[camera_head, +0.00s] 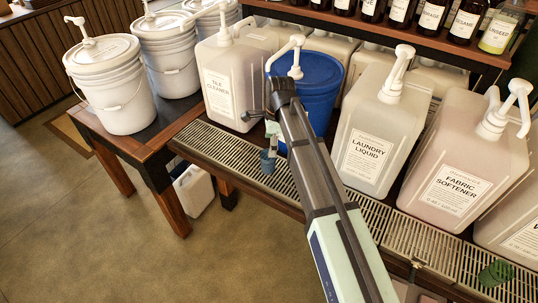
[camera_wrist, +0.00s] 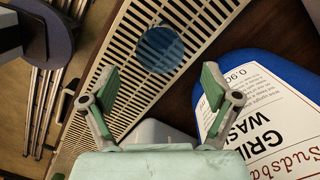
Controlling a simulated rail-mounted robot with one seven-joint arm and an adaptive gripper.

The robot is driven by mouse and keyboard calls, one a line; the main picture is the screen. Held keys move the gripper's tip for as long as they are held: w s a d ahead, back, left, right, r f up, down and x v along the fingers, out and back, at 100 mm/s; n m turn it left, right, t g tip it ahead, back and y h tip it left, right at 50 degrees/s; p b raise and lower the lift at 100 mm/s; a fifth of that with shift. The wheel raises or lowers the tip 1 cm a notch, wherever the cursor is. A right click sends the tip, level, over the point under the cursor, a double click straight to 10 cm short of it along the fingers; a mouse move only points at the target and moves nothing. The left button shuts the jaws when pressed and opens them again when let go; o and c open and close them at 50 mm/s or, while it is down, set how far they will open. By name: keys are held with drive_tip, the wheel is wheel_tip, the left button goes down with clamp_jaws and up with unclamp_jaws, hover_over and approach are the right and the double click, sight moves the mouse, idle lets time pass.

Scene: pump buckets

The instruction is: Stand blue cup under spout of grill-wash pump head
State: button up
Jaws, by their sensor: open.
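The blue cup (camera_head: 267,162) stands on the slotted drip grate, in front of the blue grill-wash bucket (camera_head: 318,80). In the wrist view the cup (camera_wrist: 160,48) shows as a round blue shape on the grate, beyond my fingertips. The bucket's label (camera_wrist: 265,115) reads as grill wash there. The white pump head (camera_head: 292,58) points its spout to the left and front; my arm partly hides the bucket below it. My gripper (camera_head: 271,133) is open and empty just above the cup; in the wrist view its fingers (camera_wrist: 159,74) are spread wide. Whether the cup is directly below the spout is unclear.
The tile cleaner jug (camera_head: 232,85) stands left of the bucket and the laundry liquid jug (camera_head: 375,130) right of it. The drip grate (camera_head: 222,146) runs along the shelf front. White buckets (camera_head: 110,85) stand at left; a green cup-like object (camera_head: 496,272) lies at lower right.

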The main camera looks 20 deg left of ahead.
drive_tip(key=shift+d+r, duration=0.15)
drive_tip(key=shift+r, duration=1.05)
